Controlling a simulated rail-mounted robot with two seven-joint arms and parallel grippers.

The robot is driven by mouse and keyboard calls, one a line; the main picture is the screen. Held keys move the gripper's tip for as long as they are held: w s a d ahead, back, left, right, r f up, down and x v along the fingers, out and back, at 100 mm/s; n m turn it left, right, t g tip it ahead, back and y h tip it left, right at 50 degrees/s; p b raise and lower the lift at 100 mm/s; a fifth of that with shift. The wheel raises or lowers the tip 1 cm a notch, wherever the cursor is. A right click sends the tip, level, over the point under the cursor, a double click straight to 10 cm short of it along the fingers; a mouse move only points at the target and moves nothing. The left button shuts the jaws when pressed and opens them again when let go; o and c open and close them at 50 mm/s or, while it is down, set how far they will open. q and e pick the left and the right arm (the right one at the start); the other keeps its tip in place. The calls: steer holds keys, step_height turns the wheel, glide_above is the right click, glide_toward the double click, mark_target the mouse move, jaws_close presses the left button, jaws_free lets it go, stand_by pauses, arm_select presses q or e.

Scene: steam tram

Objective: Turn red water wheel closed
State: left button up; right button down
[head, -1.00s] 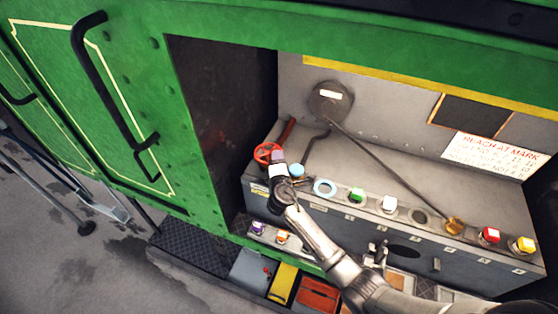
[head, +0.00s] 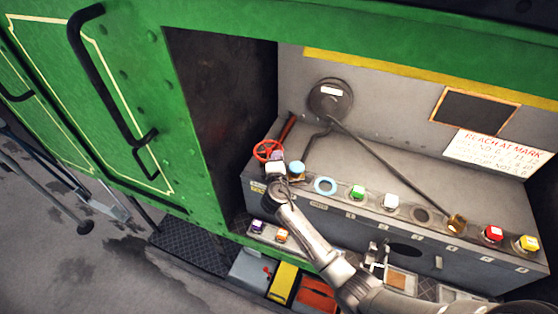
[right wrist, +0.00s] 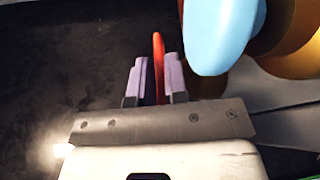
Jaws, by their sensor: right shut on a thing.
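The red water wheel (head: 267,150) stands at the left end of the grey bench. My right gripper (head: 276,158) is at the near side of its rim. In the right wrist view, the purple-grey fingers of my right gripper (right wrist: 157,80) are closed on the red rim of the wheel (right wrist: 158,50), which is seen edge-on between them. The wheel's hub and stem are hidden. My left gripper is in neither view.
A light-blue knob (head: 297,168) on a brass base sits close to the right of the wheel. A blue-white ring (head: 325,186) and several coloured knobs line the bench edge. A long rod (head: 390,172) slants across the bench. The green tram wall (head: 110,110) is at left.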

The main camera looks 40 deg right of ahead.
steer(key=m+g+h+b, duration=0.1)
steer(key=b, duration=0.1)
steer(key=a+m+g+h+b, duration=0.1)
steer(key=g+b, duration=0.1)
steer(key=shift+w+a+f+m+h, duration=0.2)
steer(key=shift+f+m+h, duration=0.1)
steer(key=shift+f+m, duration=0.1)
steer(key=shift+a+r+m+g+h+b, duration=0.25)
steer(key=shift+m+g+h+b, duration=0.4)
steer(key=shift+g, duration=0.35)
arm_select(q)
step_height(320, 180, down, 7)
arm_select(e)
steer(key=shift+r, duration=0.1)
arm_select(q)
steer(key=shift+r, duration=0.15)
arm_select(e)
steer(key=c, duration=1.1)
jaws_free()
steer(key=shift+c, duration=0.2)
steer(key=shift+a, duration=0.1)
arm_select(q)
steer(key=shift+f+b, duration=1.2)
steer(key=shift+b, duration=0.05)
arm_select(e)
steer(key=v, duration=1.3)
steer(key=shift+s+a+r, duration=0.2)
steer(key=shift+a, duration=0.1)
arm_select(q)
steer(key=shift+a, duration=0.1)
